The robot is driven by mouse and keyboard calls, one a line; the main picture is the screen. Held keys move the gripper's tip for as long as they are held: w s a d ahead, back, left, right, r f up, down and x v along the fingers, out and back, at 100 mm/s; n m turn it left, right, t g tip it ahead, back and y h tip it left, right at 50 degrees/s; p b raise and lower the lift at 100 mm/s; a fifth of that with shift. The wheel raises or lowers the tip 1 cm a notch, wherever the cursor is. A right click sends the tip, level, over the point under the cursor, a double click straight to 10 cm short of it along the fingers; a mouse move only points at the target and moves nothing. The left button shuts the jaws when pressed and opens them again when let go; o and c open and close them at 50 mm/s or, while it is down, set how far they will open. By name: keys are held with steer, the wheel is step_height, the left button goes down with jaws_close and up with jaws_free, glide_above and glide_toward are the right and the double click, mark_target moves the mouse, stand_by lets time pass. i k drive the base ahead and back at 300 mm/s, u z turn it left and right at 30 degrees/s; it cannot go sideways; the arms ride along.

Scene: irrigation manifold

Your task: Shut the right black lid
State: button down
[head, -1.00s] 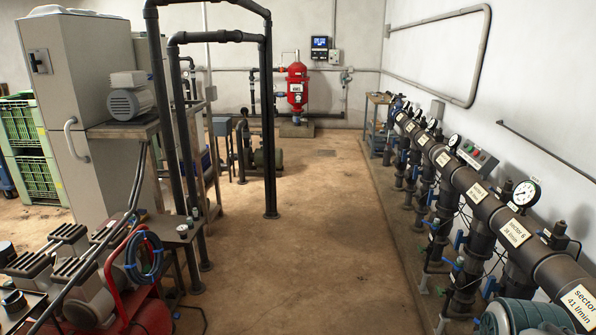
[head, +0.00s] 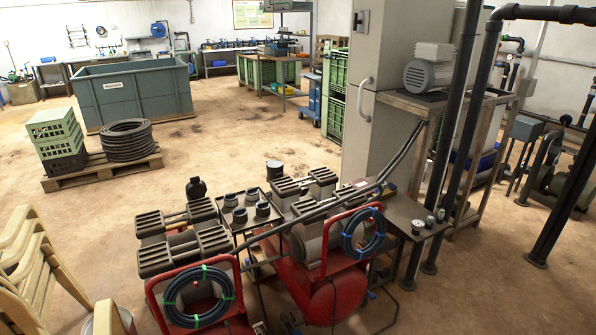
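I cannot make out a black lid for certain in the head view. Several small dark round pieces (head: 240,215) sit on a small stand between the compressors, too small to tell whether any is a lid. A dark round pot (head: 274,170) stands just behind them. My gripper is not in view.
Two red-framed compressors (head: 320,290) with coiled blue hoses fill the near middle. A grey cabinet (head: 388,110) and black pipes stand to the right. Beige chairs (head: 35,270) are at near left. A pallet (head: 95,175) bears crates and coiled pipe. Open floor (head: 230,130) lies beyond.

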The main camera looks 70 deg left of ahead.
mark_target(196, 189)
steer(key=u, duration=2.8)
steer(key=i, duration=1.65)
